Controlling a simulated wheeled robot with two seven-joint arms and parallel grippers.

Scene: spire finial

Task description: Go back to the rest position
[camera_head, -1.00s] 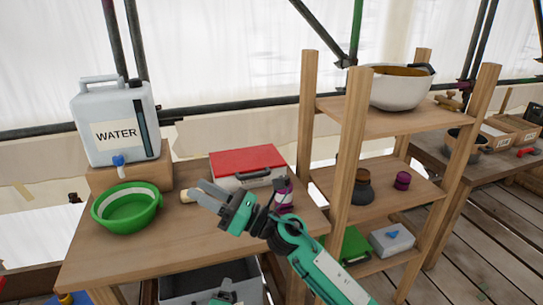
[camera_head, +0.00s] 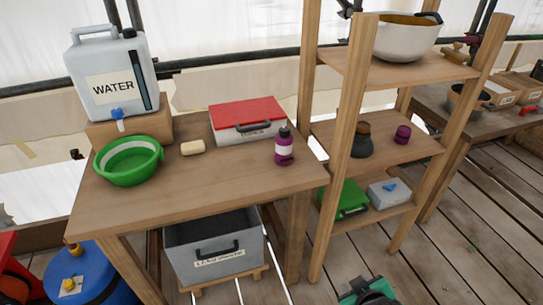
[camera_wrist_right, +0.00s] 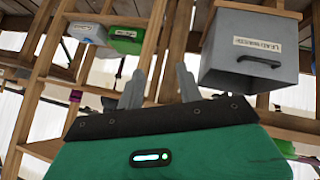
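My right gripper (camera_wrist_right: 159,88) shows in the right wrist view with its two grey fingers apart and nothing between them. It is clear of the table. In the head view only a green and black part of my arm shows at the bottom edge, right of centre, and no fingertips are visible. My left gripper is not in view.
The wooden table (camera_head: 200,205) holds a green basin (camera_head: 128,180), a soap bar (camera_head: 193,147), a purple bottle (camera_head: 284,147), a red-lidded box (camera_head: 247,108) and a water canister (camera_head: 110,75). A grey bin (camera_head: 215,250) stands below. A wooden shelf (camera_head: 335,125) stands right of the table.

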